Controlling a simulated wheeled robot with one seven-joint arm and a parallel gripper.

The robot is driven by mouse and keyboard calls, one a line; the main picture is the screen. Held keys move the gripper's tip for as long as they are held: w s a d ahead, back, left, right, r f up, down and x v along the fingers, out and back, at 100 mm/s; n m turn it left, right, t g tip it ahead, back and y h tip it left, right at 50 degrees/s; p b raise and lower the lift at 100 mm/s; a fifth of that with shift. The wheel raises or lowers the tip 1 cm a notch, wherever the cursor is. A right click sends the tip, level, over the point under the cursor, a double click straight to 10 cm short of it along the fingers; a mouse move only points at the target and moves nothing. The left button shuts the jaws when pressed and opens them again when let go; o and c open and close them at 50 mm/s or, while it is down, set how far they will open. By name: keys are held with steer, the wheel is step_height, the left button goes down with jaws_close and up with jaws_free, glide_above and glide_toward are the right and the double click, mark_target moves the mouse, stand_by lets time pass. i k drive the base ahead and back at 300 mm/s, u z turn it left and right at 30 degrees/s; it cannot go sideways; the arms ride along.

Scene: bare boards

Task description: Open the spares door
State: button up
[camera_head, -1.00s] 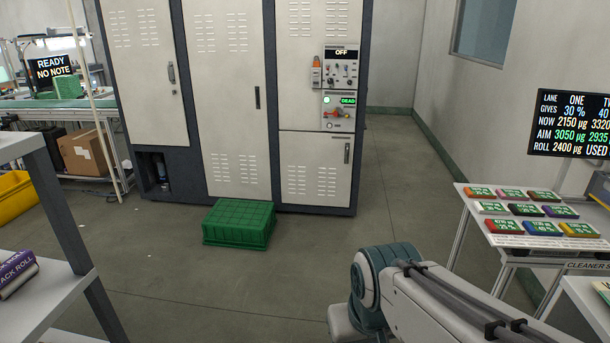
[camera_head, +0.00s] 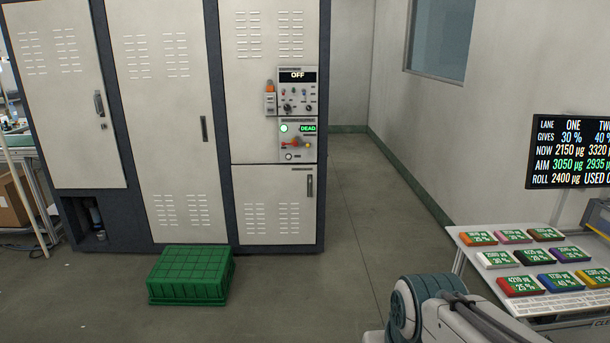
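A large grey cabinet with dark frames stands ahead and has several doors, all shut. The left door (camera_head: 64,95) has a handle with a lock at its right edge. The tall middle door (camera_head: 165,120) has a dark handle at its right side. The small lower right door (camera_head: 272,205) has a handle near its upper right corner. I see no readable label telling which is the spares door. Above the small door are a panel reading OFF (camera_head: 297,90) and a panel reading DEAD (camera_head: 297,138). My gripper is out of view; only part of my arm shows at lower right.
A green crate (camera_head: 190,275) sits on the floor before the middle door. A table with several coloured blocks (camera_head: 532,262) stands at right, with a display screen (camera_head: 572,151) behind it. Floor is open right of the crate. An open recess (camera_head: 90,215) is under the left door.

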mark_target(276, 204)
steer(key=z, duration=0.4)
steer(key=i, duration=3.1)
steer(key=u, duration=0.65)
steer(key=i, duration=0.9)
steer(key=u, duration=0.3)
